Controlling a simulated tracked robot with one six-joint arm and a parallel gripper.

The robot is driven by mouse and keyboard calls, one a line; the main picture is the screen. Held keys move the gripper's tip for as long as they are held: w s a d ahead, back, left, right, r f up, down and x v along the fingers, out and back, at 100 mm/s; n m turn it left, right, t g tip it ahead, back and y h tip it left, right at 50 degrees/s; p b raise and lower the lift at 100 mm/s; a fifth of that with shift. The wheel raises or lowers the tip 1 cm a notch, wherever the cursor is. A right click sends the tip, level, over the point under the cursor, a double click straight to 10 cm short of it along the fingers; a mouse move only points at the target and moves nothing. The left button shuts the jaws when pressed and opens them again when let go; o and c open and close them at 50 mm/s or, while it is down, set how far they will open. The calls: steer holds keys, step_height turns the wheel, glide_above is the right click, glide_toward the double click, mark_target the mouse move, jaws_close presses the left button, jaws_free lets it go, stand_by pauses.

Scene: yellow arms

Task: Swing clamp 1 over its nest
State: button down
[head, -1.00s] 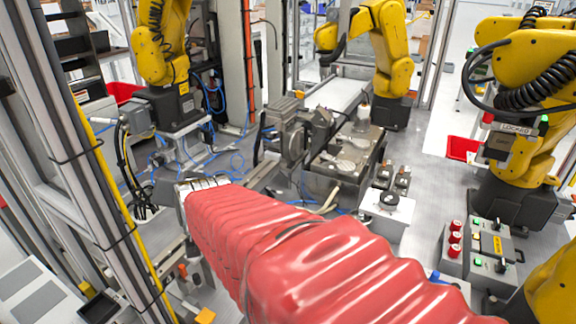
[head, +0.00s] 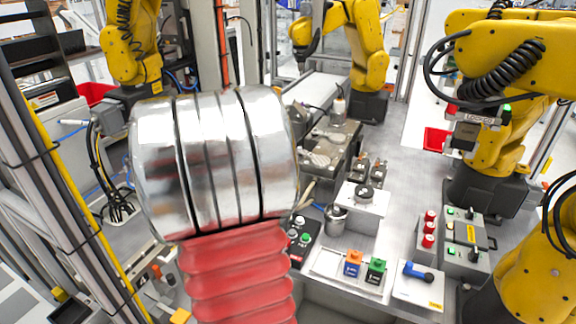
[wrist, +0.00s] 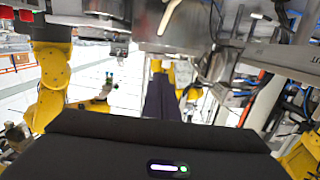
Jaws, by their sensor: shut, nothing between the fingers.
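In the head view, a grey metal fixture (head: 345,138) with pale oval nests (head: 318,158) stands right of my arm's silver end. My arm hides its left part. Two small dark clamp-like blocks (head: 369,170) stand at its right; I cannot tell which part is clamp 1. My gripper (wrist: 160,100) shows in the wrist view as a narrow dark shape beyond its dark body; it is shut and holds nothing. A large grey metal part (wrist: 180,25) is above it there; I cannot tell whether they touch. The head view does not show my fingers.
A white block with a round part (head: 365,192), a metal cup (head: 337,218), orange (head: 352,263) and green (head: 375,270) boxes and a blue-handled part (head: 418,271) stand in front. Grey tabletop shows between.

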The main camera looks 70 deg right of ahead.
steer(key=shift+s, duration=0.45)
glide_toward(320, 166)
steer(key=d, duration=0.6)
steer(key=shift+s+d+f, duration=0.1)
steer(key=shift+d+f, duration=0.1)
steer(key=shift+f, duration=0.05)
stand_by(0.3)
steer(key=shift+s+d, duration=0.35)
steer(key=shift+s, duration=0.1)
